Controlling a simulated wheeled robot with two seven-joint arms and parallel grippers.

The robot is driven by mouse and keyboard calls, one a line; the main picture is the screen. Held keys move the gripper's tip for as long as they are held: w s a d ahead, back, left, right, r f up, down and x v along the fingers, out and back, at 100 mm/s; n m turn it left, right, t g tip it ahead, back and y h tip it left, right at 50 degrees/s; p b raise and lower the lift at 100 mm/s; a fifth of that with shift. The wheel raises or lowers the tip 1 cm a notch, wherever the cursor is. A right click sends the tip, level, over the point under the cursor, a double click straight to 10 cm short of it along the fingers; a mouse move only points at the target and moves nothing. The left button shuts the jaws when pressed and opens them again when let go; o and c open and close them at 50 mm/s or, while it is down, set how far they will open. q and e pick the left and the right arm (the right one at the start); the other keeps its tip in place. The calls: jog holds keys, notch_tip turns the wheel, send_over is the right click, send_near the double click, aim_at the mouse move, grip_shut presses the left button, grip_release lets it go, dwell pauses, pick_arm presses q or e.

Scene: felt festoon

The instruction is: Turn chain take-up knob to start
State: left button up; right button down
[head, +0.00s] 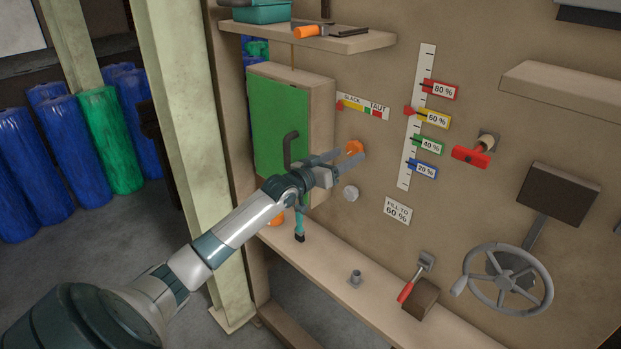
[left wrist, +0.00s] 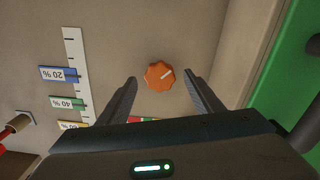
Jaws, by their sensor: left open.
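The orange take-up knob (head: 354,147) is on the panel below the slack/taut gauge (head: 363,107). My left gripper (head: 350,157) points at the panel at the knob. In the left wrist view its open fingers (left wrist: 161,83) stand on either side of the knob, with a gap visible on both sides. I cannot tell how far the fingertips are from the panel. My right gripper is not in view.
A green-fronted box (head: 282,125) juts out left of the knob. A shelf (head: 310,38) is above. A white round button (head: 351,193) is below the knob. A fill scale (head: 416,120), red-handled valve (head: 471,156) and handwheel (head: 508,280) are to the right.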

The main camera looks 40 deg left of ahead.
pick_arm(q)
jog(key=s+a+b, duration=0.1)
jog(key=s+b, duration=0.3)
jog(key=s, duration=1)
jog(key=shift+s+b, duration=0.2)
jog(key=shift+b, duration=0.15)
jog(key=shift+a+f, duration=0.1)
jog(key=shift+f, duration=0.05)
